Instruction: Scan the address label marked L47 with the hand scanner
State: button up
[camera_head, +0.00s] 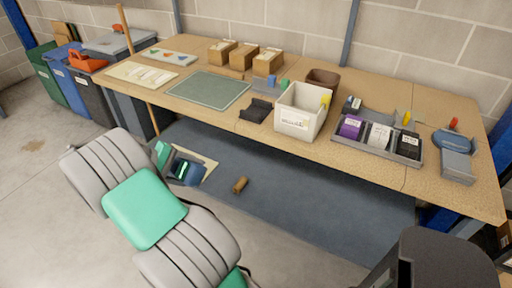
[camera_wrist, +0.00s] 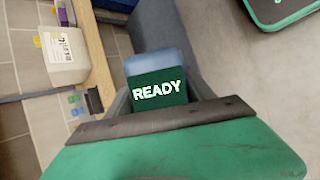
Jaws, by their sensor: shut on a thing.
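The hand scanner (camera_head: 185,171) is a dark blue device with a glowing green screen, held in my gripper (camera_head: 175,166) in front of the workbench. In the wrist view the scanner (camera_wrist: 157,68) stands between the fingers, and its screen reads READY. My gripper is shut on it. A white bin (camera_head: 302,112) stands at the bench's front edge and carries a white label (camera_head: 293,122). That label also shows at upper left in the wrist view (camera_wrist: 63,46), turned sideways. Its print is too small to read, so I cannot tell which label is L47.
The workbench (camera_head: 225,118) holds a green mat (camera_head: 209,90), several cardboard boxes (camera_head: 268,63), a black holder (camera_head: 256,110) and a grey tray (camera_head: 377,147) of labelled packs. A brown roll (camera_head: 240,184) lies below the bench. Lidded bins (camera_head: 63,90) stand at left. The floor at lower left is clear.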

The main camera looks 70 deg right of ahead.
jog(key=s+d+r+g+h+b, duration=0.1)
jog(key=s+d+r+h+b, duration=0.15)
jog(key=s+d+h, duration=0.7)
jog(key=m+b, duration=0.1)
jog(key=b, duration=0.2)
send_near(302, 122)
jog(key=s+a, duration=0.2)
jog(key=a, duration=0.1)
jog(key=shift+s+d, duration=0.15)
jog(key=shift+d, duration=3.4)
jog(key=shift+s+d, duration=0.1)
jog(key=shift+d, duration=0.65)
jog(key=a, duration=0.7)
jog(key=shift+w+p, duration=0.35)
